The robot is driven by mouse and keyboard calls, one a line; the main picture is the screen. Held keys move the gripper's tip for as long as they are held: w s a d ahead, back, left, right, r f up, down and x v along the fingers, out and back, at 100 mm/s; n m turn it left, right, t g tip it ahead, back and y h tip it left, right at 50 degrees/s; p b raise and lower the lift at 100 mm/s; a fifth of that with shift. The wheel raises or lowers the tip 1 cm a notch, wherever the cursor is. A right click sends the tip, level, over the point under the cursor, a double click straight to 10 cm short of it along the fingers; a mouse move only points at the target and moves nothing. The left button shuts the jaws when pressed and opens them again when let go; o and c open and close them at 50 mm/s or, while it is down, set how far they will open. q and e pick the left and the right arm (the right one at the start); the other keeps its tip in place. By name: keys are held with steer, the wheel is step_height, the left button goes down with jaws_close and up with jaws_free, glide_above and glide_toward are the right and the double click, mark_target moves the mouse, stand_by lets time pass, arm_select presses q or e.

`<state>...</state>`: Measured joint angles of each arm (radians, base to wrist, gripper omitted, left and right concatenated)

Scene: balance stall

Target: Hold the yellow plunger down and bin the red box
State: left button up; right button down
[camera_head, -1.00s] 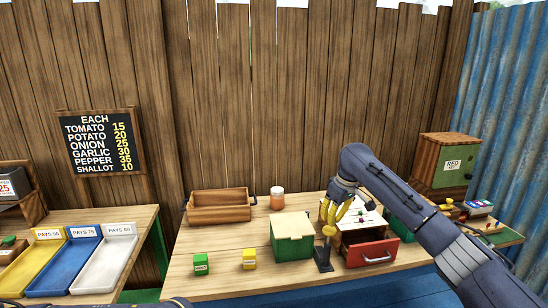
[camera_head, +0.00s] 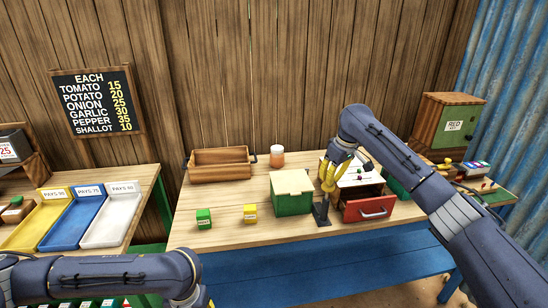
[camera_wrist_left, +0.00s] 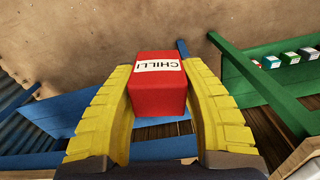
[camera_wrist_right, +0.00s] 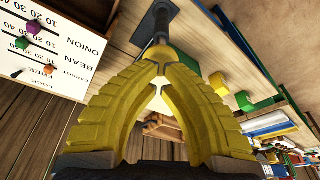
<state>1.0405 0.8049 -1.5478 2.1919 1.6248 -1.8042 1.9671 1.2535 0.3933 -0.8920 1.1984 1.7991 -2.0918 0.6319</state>
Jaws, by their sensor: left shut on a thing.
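The red box (camera_wrist_left: 158,88), labelled CHILLI, is between the yellow fingers of my left gripper (camera_wrist_left: 160,100), which is shut on it. In the head view only the left gripper's edge shows at the bottom, and the red box is out of sight. The yellow plunger (camera_wrist_right: 158,50) stands on a dark post with a dark base (camera_head: 322,215), beside a green bin with a cream lid (camera_head: 292,200). The lid looks shut. My right gripper (camera_wrist_right: 162,76) is shut, its fingertips at the plunger's top; exact contact is hard to tell.
A green block (camera_head: 204,219) and a yellow block (camera_head: 250,213) stand on the table front. Behind are an open wooden crate (camera_head: 220,176) and an orange jar (camera_head: 277,156). A red drawer (camera_head: 369,208) is right of the plunger. Coloured trays (camera_head: 72,218) lie at left.

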mark_target(328, 191)
steer(key=shift+f, duration=2.75)
steer(key=shift+r, duration=5.1)
